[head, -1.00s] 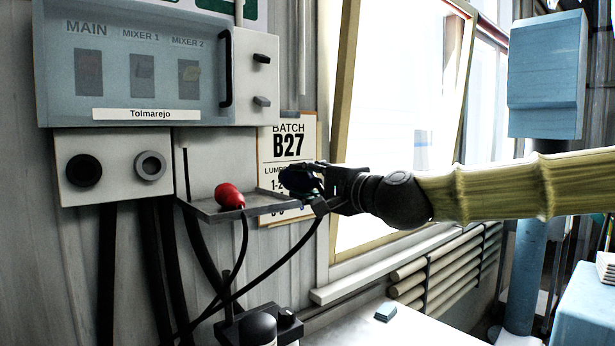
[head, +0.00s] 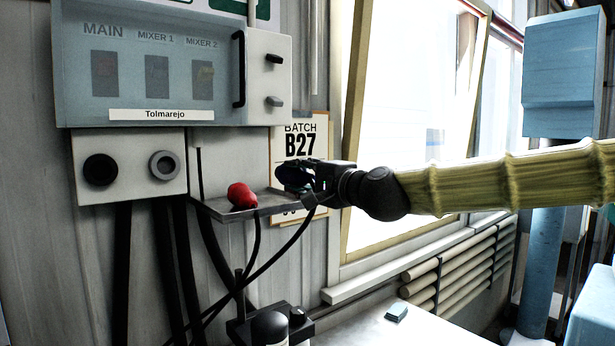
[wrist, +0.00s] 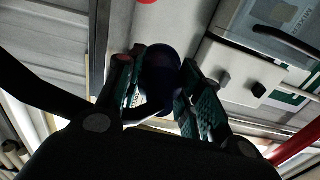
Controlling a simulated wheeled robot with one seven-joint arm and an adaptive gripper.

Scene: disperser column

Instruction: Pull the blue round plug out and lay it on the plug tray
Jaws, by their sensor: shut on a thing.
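The blue round plug (wrist: 160,72) is dark blue and sits between my gripper's fingers in the wrist view. In the head view my gripper (head: 305,182) is shut on it, at the right end of the plug tray, and fingers hide much of the plug. A black cable hangs down from it. The plug tray (head: 228,213) is a small grey metal shelf on the wall. A red plug (head: 241,196) lies on it. I cannot tell whether the blue plug touches the tray. Two round sockets, one black (head: 100,169) and one grey-rimmed (head: 164,165), show no plug in them.
A switch cabinet (head: 165,75) with a clear cover and black handle is above the sockets. A batch sign (head: 301,145) hangs behind my gripper. Black cables cross below the tray near a dark device (head: 270,325). An open window is behind my arm.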

